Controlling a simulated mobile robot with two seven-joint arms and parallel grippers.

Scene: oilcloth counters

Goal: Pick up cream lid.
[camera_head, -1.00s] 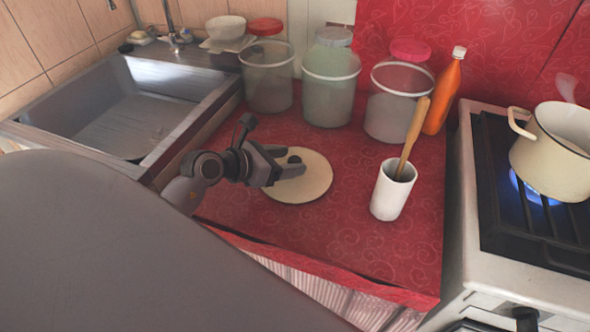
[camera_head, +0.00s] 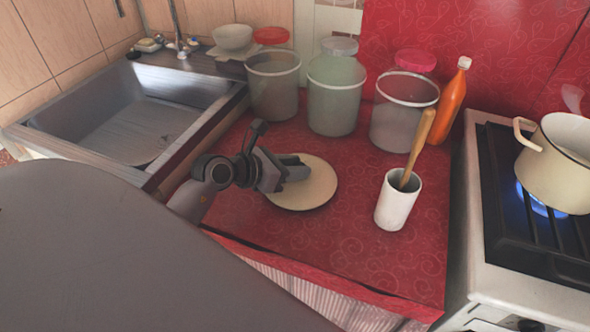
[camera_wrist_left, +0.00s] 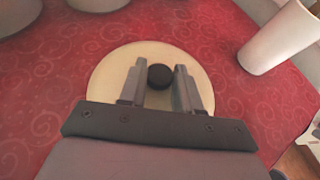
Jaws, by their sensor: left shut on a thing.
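The cream lid (camera_head: 318,190) is a flat round disc on the red oilcloth counter, with a dark round knob. In the left wrist view the lid (camera_wrist_left: 108,72) lies under my fingers, and its knob (camera_wrist_left: 160,76) is between them. My left gripper (camera_head: 300,168) is shut on the lid by this knob; it also shows in the left wrist view (camera_wrist_left: 160,82). The knob is hidden by the fingers in the head view. I cannot tell whether the lid is clear of the cloth. My right gripper is not in view.
A white cup (camera_head: 397,205) with a wooden-handled utensil stands right of the lid. Several tubs, one being a greenish tub (camera_head: 335,100), and an orange bottle (camera_head: 452,105) stand behind. A sink (camera_head: 130,115) is left; a stove with a cream pot (camera_head: 552,170) is right.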

